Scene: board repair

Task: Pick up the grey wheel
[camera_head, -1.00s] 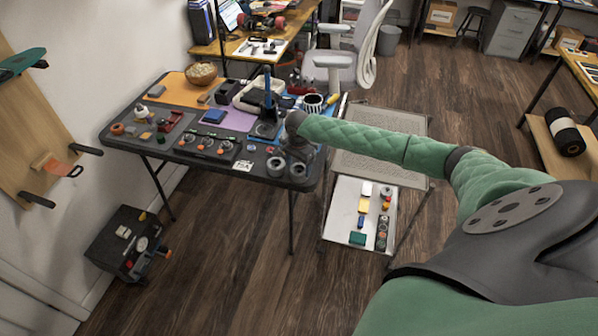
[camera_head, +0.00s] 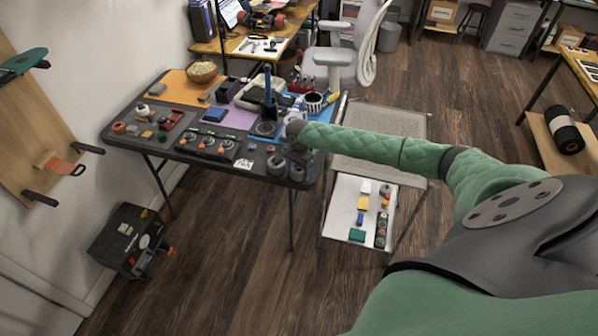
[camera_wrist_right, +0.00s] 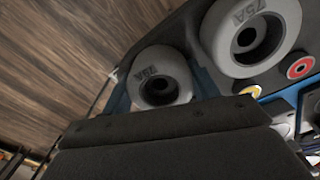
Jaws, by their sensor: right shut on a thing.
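In the head view my right gripper (camera_head: 299,157) is low over the table corner and partly covers the held wheel (camera_head: 298,173). I cannot tell whether that wheel touches the table. My left gripper is not in view.
A rack with a white lower tray (camera_head: 343,219) stands to the right. Wood floor is clear in front.

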